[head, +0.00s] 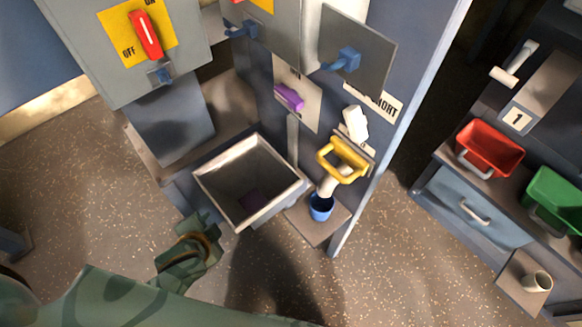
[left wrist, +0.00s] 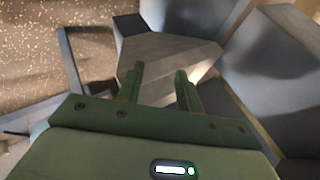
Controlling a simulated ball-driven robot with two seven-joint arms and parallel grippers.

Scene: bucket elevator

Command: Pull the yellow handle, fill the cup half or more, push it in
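The yellow handle (head: 343,160) is a loop on the grey panel, at the middle right of the head view. A pale spout (head: 327,186) hangs below it, just above the blue cup (head: 321,208). The cup stands upright on a small shelf (head: 313,232); I cannot tell its contents. My left gripper (head: 206,228) is left of and below the handle and cup, apart from both, near the grey hopper. In the left wrist view the left gripper (left wrist: 159,78) has its two fingers apart with nothing between them. My right gripper is not in view.
The open grey hopper (head: 210,185) stands between my left gripper and the panel. A purple knob (head: 289,97), blue knobs (head: 345,60) and a red switch (head: 146,35) are above. Red (head: 489,150) and green (head: 555,200) bins stand right. Floor is clear below the shelf.

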